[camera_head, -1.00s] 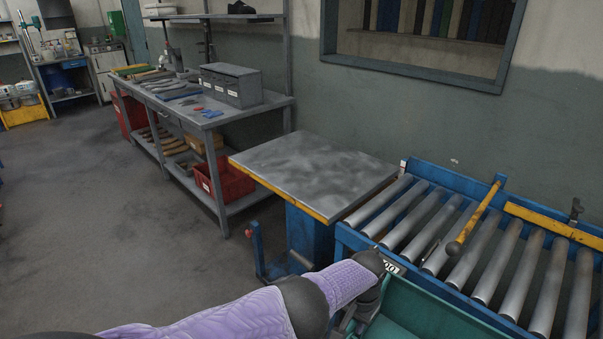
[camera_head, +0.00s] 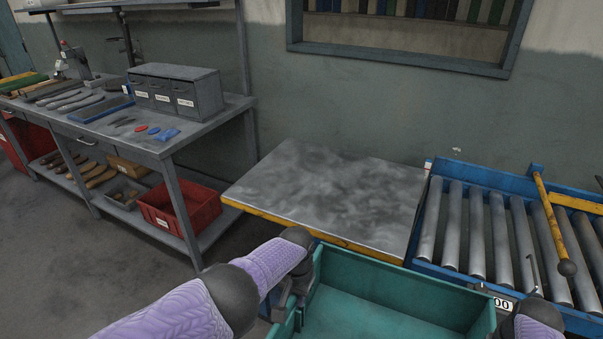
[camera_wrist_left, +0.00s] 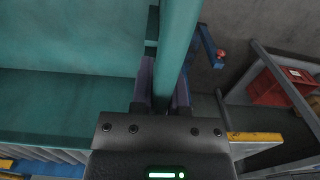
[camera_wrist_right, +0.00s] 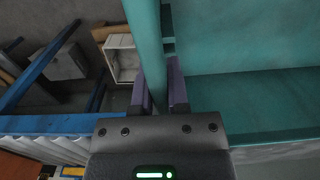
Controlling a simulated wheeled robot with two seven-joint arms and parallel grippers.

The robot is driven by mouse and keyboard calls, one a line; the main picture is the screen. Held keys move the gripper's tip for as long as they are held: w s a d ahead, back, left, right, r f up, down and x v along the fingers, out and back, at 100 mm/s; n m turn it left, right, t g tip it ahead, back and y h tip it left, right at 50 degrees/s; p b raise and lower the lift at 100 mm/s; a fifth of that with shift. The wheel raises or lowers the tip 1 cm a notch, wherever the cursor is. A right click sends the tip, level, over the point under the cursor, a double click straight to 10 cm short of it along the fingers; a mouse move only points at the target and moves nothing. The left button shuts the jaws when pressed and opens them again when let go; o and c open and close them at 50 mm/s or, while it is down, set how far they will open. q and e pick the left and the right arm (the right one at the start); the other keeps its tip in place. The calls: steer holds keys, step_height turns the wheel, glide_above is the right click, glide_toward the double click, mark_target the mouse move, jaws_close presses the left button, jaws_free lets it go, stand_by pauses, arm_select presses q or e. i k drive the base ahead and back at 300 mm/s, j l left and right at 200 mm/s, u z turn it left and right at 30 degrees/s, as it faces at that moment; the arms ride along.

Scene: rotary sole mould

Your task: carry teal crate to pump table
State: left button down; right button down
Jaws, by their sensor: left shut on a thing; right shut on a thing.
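The teal crate (camera_head: 400,285) is at the bottom of the head view, held between my arms, and its visible inside looks empty. My left gripper (camera_head: 290,305) is shut on the crate's left wall; the left wrist view shows its fingers (camera_wrist_left: 160,95) on both sides of the teal rim. My right gripper is shut on the opposite wall, with its fingers (camera_wrist_right: 160,90) around the rim in the right wrist view. The grey-topped table with a yellow edge (camera_head: 330,190), which looks like the pump table, is just beyond the crate. The crate's underside is hidden.
A blue roller conveyor (camera_head: 478,230) with a yellow bar stands right of the table. A grey workbench (camera_head: 130,140) with drawers, tools and a red bin (camera_head: 180,208) stands left. The table top is clear. A wall with a window (camera_head: 400,40) is behind.

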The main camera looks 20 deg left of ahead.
mark_target(330, 182)
steer(key=j, duration=1.55)
steer(key=i+z, duration=0.05)
